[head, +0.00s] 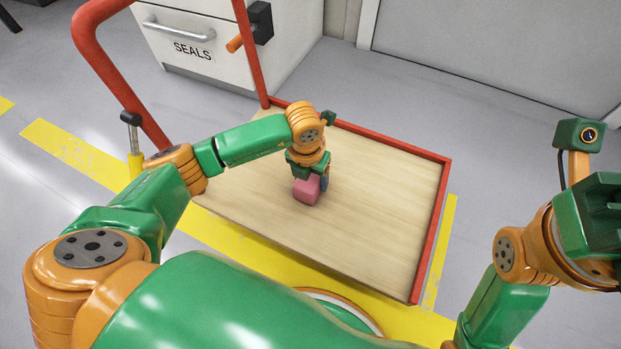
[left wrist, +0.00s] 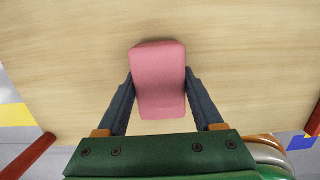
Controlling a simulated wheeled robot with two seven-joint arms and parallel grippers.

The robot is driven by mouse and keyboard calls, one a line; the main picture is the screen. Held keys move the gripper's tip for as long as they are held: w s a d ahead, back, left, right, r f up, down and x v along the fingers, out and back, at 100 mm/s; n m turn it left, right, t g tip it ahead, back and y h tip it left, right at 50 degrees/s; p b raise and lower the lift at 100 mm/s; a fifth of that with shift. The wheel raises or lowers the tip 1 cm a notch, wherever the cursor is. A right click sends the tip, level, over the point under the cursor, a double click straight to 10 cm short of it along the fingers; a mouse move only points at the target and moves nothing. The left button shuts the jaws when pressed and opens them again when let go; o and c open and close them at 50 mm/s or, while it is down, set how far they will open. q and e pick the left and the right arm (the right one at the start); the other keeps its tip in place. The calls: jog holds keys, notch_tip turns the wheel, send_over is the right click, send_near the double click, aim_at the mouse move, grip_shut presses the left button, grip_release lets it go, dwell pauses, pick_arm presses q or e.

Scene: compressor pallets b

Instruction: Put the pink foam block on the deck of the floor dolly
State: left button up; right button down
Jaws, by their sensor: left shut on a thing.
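The pink foam block (head: 306,190) is between the fingers of my left gripper (head: 311,184), over the middle of the floor dolly's pale wooden deck (head: 385,215). In the left wrist view the pink block (left wrist: 158,75) sits between the two dark fingers of the left gripper (left wrist: 160,90), which are shut on its sides. The wooden deck (left wrist: 60,60) fills the background there. I cannot tell whether the block touches the deck or is just above it. My right gripper (head: 605,205) is at the right edge of the head view, its fingers not clearly shown.
The dolly has a red rim (head: 432,230) and a tall red handle frame (head: 88,60) at the left. A white drawer cabinet labelled SEALS (head: 210,75) stands behind it. Yellow floor tape (head: 75,150) runs along the near side. Most of the deck is bare.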

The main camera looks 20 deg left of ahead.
pick_arm(q)
jog(key=shift+f, duration=0.2)
jog(key=o, duration=1.4)
jog(key=shift+r, duration=0.1)
jog(key=shift+c, duration=0.2)
